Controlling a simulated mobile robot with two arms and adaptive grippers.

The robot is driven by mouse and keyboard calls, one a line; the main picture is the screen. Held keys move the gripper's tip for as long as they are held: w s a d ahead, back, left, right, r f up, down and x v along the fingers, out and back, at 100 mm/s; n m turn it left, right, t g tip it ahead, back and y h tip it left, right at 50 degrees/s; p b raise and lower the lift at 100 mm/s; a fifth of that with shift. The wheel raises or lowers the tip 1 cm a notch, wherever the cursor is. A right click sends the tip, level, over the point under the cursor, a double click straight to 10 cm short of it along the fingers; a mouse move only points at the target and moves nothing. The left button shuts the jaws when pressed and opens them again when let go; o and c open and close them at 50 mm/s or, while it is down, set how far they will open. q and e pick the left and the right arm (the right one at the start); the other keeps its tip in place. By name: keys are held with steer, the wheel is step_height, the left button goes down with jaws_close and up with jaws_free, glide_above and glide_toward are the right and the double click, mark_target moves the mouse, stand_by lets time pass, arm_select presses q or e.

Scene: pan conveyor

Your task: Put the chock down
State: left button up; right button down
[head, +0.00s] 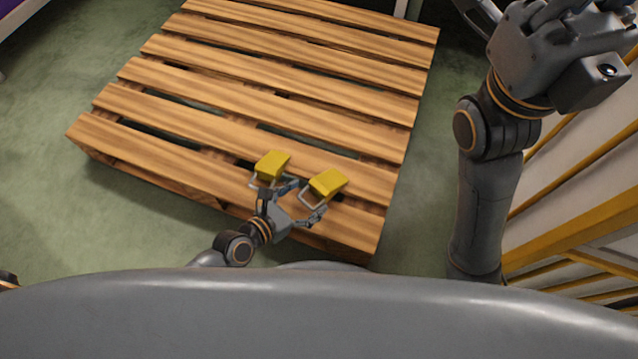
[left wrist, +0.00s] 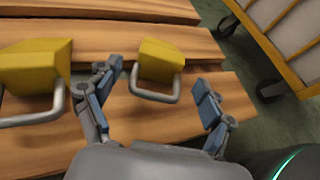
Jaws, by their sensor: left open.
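Two yellow chocks with grey wire handles rest on the wooden pallet (head: 270,75) near its front edge. In the head view, one chock (head: 327,183) is on the right and the other chock (head: 272,165) is left of it. My left gripper (head: 302,200) is open at the handle of the right chock. In the left wrist view that chock (left wrist: 161,58) sits just beyond and between the spread fingers of my left gripper (left wrist: 157,78), its handle toward me. The other chock (left wrist: 30,66) lies left of the fingers. My right gripper (head: 575,35) is raised at the top right, its fingers partly cut off.
A cart with yellow rails (head: 570,235) stands along the right side, and its wheels (left wrist: 268,90) show in the left wrist view. Gaps run between the pallet slats. Green floor (head: 60,120) is clear left of the pallet.

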arm_select(q)
steer(key=p+v, duration=0.1)
steer(key=v, duration=0.4)
